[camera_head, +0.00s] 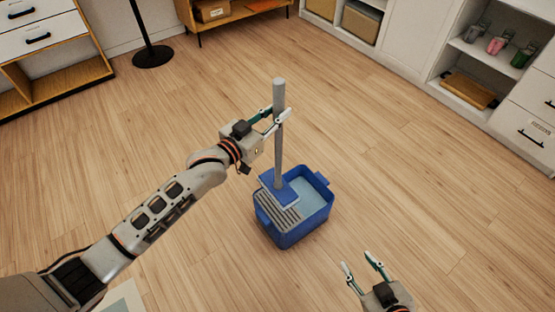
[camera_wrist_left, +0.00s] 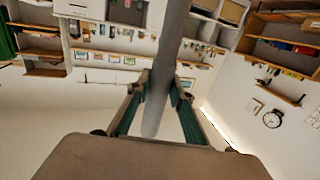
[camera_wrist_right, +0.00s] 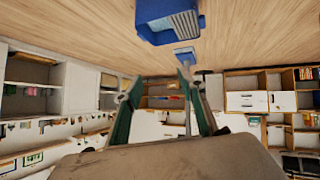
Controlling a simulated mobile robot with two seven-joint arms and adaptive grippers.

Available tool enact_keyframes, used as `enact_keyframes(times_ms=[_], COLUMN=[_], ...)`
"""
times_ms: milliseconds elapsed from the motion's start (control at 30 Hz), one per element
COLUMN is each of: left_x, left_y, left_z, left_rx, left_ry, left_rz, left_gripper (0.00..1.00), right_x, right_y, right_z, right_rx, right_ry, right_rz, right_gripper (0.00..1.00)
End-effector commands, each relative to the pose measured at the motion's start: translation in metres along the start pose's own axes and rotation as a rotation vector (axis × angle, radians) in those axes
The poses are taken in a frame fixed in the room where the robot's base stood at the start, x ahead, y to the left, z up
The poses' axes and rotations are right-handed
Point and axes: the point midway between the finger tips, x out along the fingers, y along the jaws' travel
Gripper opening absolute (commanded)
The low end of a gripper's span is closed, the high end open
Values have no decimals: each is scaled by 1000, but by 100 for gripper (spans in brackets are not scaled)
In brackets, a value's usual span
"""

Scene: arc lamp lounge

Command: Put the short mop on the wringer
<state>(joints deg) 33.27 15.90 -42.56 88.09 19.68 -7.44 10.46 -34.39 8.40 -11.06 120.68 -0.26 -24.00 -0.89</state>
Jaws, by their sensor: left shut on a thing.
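The short mop has a grey handle (camera_head: 279,150) and a flat blue head (camera_head: 280,190). My left gripper (camera_head: 279,117) is shut on the upper handle, which also crosses the left wrist view (camera_wrist_left: 160,70). The mop is roughly upright. The wringer (camera_head: 279,217) is a grey slatted grate on the near left part of the blue bucket (camera_head: 300,233). In the head view the mop head overlaps the wringer's far edge. In the right wrist view the mop head (camera_wrist_right: 185,57) shows apart from the bucket, raised above it. My right gripper (camera_head: 356,260) is open and empty, right of the bucket.
The bucket holds pale blue water (camera_head: 312,194) beside the wringer. The wooden floor (camera_head: 430,190) around it is clear. A black lamp base (camera_head: 153,56), a drawer unit (camera_head: 50,50) and white shelves (camera_head: 470,60) stand farther back.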

Motion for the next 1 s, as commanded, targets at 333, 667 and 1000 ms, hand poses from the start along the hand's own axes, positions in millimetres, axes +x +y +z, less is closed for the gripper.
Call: enact_keyframes(times_ms=[333, 667, 1000], left_x=[3, 4, 5], left_y=[0, 1, 0], left_z=[81, 113, 145], left_rx=[-5, -5, -1], left_ry=[-2, -1, 5], left_rz=[0, 0, 0], left_gripper=[0, 0, 0], right_x=[7, 9, 12], right_y=[-8, -13, -11], right_z=[2, 10, -8], right_rx=[1, 4, 3], right_ry=[11, 1, 37], right_rz=[-18, -28, -29], right_gripper=[40, 40, 40])
